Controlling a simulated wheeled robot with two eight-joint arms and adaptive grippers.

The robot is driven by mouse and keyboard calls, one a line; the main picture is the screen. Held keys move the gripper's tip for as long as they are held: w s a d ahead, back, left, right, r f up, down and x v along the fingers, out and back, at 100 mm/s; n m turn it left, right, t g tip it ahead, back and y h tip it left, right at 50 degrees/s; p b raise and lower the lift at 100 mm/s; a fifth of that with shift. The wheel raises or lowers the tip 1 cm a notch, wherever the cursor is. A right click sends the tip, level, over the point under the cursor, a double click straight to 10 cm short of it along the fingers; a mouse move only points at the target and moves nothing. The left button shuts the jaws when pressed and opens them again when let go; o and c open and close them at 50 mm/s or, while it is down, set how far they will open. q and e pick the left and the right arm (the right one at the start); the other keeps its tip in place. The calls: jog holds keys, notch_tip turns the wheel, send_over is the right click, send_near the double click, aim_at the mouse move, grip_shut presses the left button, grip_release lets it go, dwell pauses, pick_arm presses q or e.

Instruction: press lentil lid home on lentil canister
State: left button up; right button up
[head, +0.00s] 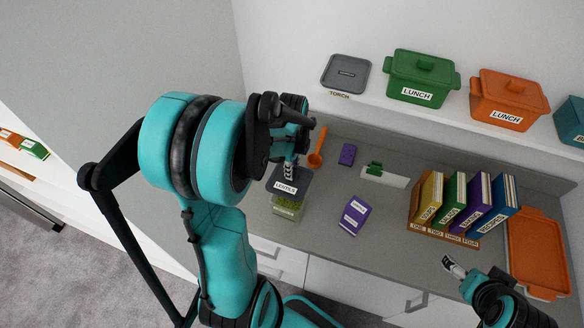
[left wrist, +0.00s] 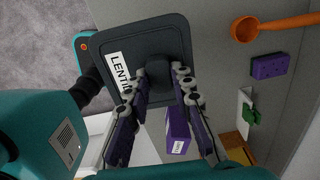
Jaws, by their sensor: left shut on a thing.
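The lentil lid (head: 302,180) is a dark grey square with a white label and a raised knob. It fills the upper middle of the left wrist view (left wrist: 125,40). My left gripper (head: 290,168) is shut on its knob from above, with a finger on each side in the left wrist view (left wrist: 165,78). The lentil canister (head: 288,209), clear with green contents, stands on the counter directly below the lid. I cannot tell whether the lid is fully seated. The lid hides the canister in the left wrist view. My right gripper (head: 454,267) is low at right, its opening unclear.
An orange scoop (head: 317,152), a purple block (head: 347,154) and a purple box (head: 355,216) are on the counter. A book rack (head: 445,235) and an orange tray (head: 538,250) stand at right. Lunch bins (head: 422,78) line the shelf above.

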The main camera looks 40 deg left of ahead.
pick_arm(q)
jog(key=shift+f, duration=0.1)
notch_tip(320, 180, down, 2)
jog(key=shift+b, duration=1)
notch_tip(320, 180, down, 4)
jog(key=b, duration=0.3)
jog(key=shift+f, duration=1)
dwell(0.7)
jog(key=o, duration=1.1)
jog(key=shift+c, duration=0.2)
notch_tip(320, 180, up, 12)
jog(key=shift+r, duration=0.1)
